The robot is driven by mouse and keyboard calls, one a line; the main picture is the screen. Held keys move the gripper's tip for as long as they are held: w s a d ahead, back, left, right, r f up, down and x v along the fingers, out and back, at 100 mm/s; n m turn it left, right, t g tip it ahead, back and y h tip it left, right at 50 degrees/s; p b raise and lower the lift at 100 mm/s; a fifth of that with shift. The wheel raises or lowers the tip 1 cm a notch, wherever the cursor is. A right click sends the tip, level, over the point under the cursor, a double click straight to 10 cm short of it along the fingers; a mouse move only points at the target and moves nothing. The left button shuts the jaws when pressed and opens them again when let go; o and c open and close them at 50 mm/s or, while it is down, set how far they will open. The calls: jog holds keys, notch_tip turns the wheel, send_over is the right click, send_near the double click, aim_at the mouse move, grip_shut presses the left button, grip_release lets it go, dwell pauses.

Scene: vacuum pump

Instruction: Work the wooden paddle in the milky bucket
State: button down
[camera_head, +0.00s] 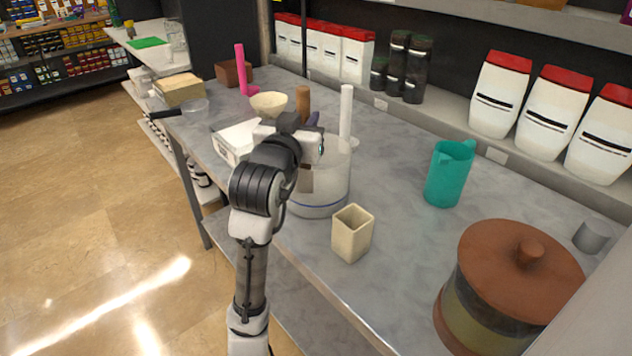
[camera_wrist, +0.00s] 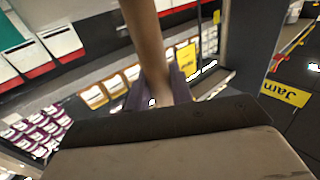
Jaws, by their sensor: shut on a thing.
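The milky bucket (camera_head: 322,192) stands on the grey worktop, translucent whitish with a blue line low on its wall. The wooden paddle (camera_head: 303,98) shows as a brown handle end rising above my gripper (camera_head: 309,122), over the bucket. In the wrist view the handle (camera_wrist: 143,40) runs up between the two purple fingers of my gripper (camera_wrist: 160,92), which are shut on it. My arm and wrist hide the bucket's left side and much of its mouth. The paddle's lower end cannot be made out clearly.
A white rod (camera_head: 346,112) stands upright at the bucket's back right. A square beige cup (camera_head: 352,234) is close in front, a teal jug (camera_head: 449,175) to the right. A white box (camera_head: 236,140) and cream bowl (camera_head: 268,104) are left. Worktop between bucket and jug is clear.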

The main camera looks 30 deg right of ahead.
jog(key=s+d, duration=0.1)
jog(key=s+d+p, duration=0.1)
jog(key=d, duration=0.1)
jog(key=shift+s+d, duration=0.25)
jog(key=shift+s, duration=0.05)
dwell(0.5)
jog(key=x, duration=0.4)
jog(key=shift+w+a+p, duration=0.25)
jog(key=shift+w+p, duration=0.1)
jog(key=shift+w, duration=0.05)
jog(key=shift+a, duration=0.1)
dwell(0.3)
jog(key=shift+w+a, duration=0.65)
jog(key=shift+a, duration=0.15)
jog(key=shift+w+a, duration=0.65)
jog(key=shift+a, duration=0.2)
